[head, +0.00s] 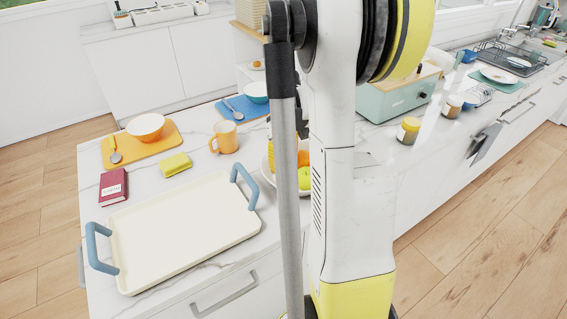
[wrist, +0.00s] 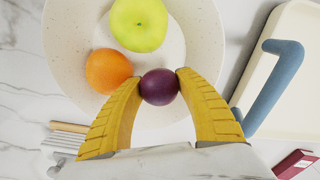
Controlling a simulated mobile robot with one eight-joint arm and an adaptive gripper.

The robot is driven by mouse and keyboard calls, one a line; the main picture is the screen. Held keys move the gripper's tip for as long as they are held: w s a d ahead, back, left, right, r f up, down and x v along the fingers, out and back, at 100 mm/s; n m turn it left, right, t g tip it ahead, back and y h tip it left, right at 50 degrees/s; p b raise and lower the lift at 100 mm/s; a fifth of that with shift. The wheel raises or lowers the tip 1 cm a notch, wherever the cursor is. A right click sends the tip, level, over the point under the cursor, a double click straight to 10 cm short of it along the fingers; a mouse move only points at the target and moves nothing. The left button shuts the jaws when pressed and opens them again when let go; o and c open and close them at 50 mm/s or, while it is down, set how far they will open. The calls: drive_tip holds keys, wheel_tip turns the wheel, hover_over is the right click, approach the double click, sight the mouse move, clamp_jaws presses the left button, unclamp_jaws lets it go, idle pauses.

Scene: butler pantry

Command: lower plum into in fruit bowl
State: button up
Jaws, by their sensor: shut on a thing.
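A dark purple plum (wrist: 159,87) is between the yellow fingertips of my gripper (wrist: 159,84) in the wrist view. My gripper is shut on it. The speckled white fruit bowl (wrist: 75,35) lies behind the plum in that view, and the plum overlaps the bowl's inside near the rim. I cannot tell the plum's height above the bowl. A green apple (wrist: 138,22) and an orange (wrist: 108,71) are in the bowl. In the head view my arm hides most of the fruit bowl (head: 265,168); the green apple (head: 304,178) shows past it. The plum is hidden there.
A cream tray (head: 180,232) with blue handles stands beside the bowl; a blue handle (wrist: 272,88) also shows in the wrist view. An orange mug (head: 225,137), a yellow sponge (head: 175,165) and a red book (head: 113,186) are on the counter.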

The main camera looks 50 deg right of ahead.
sight(283, 157)
drive_tip(key=shift+f+b, duration=0.4)
drive_tip(key=shift+f, duration=0.1)
idle(0.3)
drive_tip(key=o, duration=1.2)
drive_tip(key=shift+o, duration=0.2)
wheel_tip(283, 157, up, 12)
drive_tip(key=shift+r, duration=0.1)
